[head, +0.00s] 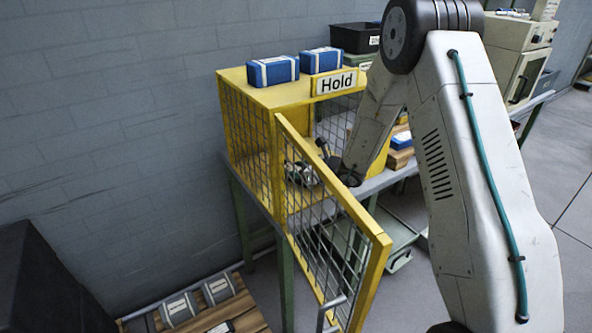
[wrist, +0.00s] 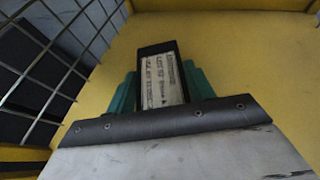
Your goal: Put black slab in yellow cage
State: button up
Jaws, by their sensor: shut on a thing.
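The yellow cage (head: 262,97) with mesh sides and a "Hold" sign stands on a bench, its mesh door (head: 372,262) swung open toward me. My gripper (head: 303,174) is inside the cage opening in the head view, small and partly seen through the door mesh. In the wrist view, the green fingers of my gripper (wrist: 163,92) are shut on the black slab (wrist: 157,48), which carries a pale printed label. The slab points at a yellow cage surface. I cannot tell whether it touches it. The slab is not clearly visible in the head view.
Mesh (wrist: 62,60) runs close on the left of the wrist view. Two blue boxes (head: 273,71) sit on the cage roof. A black bin (head: 354,38) stands behind the cage. A pallet (head: 225,303) with grey items is on the floor at lower left.

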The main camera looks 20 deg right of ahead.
jog(key=shift+f, duration=0.1)
jog(key=o, duration=1.1)
jog(key=shift+o, duration=0.2)
jog(key=shift+r, duration=0.2)
jog(key=v, duration=1.2)
jog(key=shift+f, duration=0.15)
